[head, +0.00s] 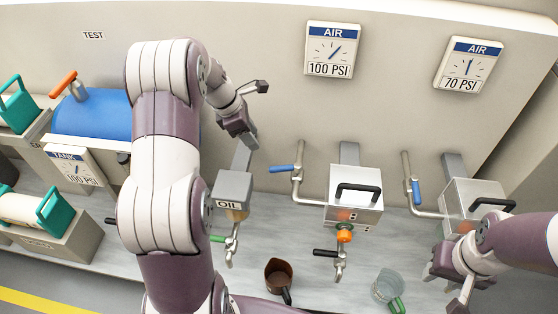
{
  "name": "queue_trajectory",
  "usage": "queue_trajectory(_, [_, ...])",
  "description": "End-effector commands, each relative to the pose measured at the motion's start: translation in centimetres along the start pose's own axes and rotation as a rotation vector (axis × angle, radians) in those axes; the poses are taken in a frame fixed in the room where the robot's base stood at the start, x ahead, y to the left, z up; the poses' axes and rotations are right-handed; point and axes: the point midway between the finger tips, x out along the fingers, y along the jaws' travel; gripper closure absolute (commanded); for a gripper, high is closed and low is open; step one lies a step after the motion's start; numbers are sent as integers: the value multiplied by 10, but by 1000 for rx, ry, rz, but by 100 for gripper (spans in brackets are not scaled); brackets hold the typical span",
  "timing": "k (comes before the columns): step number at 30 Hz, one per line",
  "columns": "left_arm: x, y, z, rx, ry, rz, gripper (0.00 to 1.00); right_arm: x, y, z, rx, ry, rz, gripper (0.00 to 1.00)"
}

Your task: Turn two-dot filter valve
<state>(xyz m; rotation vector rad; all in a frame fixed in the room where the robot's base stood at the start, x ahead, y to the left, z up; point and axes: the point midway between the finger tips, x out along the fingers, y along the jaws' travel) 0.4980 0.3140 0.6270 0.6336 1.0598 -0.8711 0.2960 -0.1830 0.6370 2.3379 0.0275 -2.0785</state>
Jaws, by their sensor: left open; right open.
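A grey box (352,207) with a black handle stands at centre right, with small marks on its front too small to count. An orange knob (344,236) and a black-levered tap (328,253) are below it. A second grey box (472,198) with a black handle stands further right. I cannot tell which valve has two dots. My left gripper (258,115) is open and empty, raised in front of the wall above the OIL box (230,192). My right gripper (444,292) is open at the lower right, in front of the second box, whose lower part it hides.
Pipes with blue-handled valves (283,169) (416,194) stand left of the two boxes. A brown pot (279,275) and a clear jug (388,286) with a green handle stand on the counter. A blue tank (92,117) is at left. AIR gauges (332,50) (466,65) hang on the wall.

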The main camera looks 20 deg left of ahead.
Motion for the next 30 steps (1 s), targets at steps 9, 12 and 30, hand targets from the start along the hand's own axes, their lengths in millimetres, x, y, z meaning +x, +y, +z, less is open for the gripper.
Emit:
queue_trajectory(9, [54,-14,0,20,-12,-55,53,29,0,3,0,0,0,57])
queue_trajectory(12, [81,-15,0,19,-12,-54,53,43,0,5,0,0,0,57])
queue_trajectory(30, [128,-17,4,18,-11,-50,53,63,0,7,0,0,0,57])
